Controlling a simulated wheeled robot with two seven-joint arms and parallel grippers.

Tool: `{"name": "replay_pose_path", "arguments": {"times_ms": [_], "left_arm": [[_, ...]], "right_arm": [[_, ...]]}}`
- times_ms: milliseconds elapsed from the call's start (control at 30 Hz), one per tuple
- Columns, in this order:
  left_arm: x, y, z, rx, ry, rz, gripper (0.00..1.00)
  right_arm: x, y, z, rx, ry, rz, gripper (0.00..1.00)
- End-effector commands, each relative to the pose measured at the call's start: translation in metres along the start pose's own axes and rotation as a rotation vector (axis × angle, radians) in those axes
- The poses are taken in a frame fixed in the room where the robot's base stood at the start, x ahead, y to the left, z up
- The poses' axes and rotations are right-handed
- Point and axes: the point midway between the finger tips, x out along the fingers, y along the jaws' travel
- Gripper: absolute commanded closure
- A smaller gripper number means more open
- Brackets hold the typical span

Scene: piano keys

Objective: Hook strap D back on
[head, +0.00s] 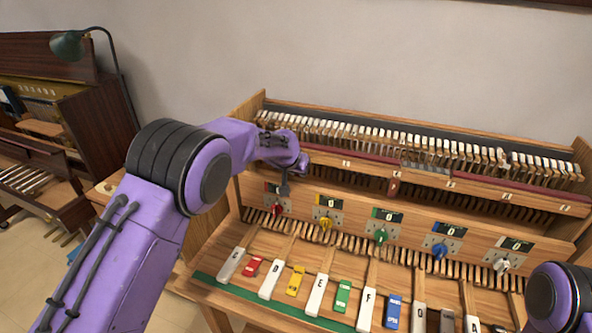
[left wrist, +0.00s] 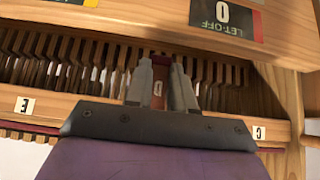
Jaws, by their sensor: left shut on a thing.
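My left gripper (head: 284,189) reaches down in front of the upper rail, above the red dial. In the left wrist view its two fingertips (left wrist: 160,66) are close together, shut on a narrow red strap (left wrist: 158,103). The strap carries a pale tag whose letter looks like D. It sits between the E label (left wrist: 25,105) and the C label (left wrist: 259,132) on the wooden rail. Whether its end is hooked is hidden by the fingers. Only a purple and black part of my right arm shows at the lower right of the head view; its gripper is out of frame.
Another red tab (head: 393,187) hangs from the rail further right. Below are coloured dials, including the red dial (head: 277,209) and yellow dial (head: 326,222). Lettered white keys (head: 317,295) lie in front. A slatted wooden row (left wrist: 85,62) stands close behind the fingers.

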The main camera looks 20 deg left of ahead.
Motion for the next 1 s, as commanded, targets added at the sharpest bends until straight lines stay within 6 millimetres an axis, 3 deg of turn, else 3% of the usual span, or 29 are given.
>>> {"name": "replay_pose_path", "arguments": {"times_ms": [300,333,400,767,1000], "left_arm": [[-0.001,-0.001,-0.002,-0.001,0.003,0.0,1.0],[-0.001,-0.001,-0.002,-0.001,0.003,0.0,0.71],[-0.001,-0.001,-0.002,-0.001,0.003,0.0,0.51],[-0.006,-0.001,-0.001,-0.001,0.004,0.0,0.51],[-0.055,-0.001,0.001,0.0,0.007,-0.001,0.51]], "right_arm": [[0.0,0.0,0.0,0.0,0.0,0.0,0.57],[0.0,0.0,0.0,0.0,0.0,0.0,0.57],[0.0,0.0,0.0,0.0,0.0,0.0,0.57],[0.004,0.0,0.002,0.0,0.0,0.0,0.57],[0.026,-0.002,0.011,0.0,0.0,0.0,0.57]]}}
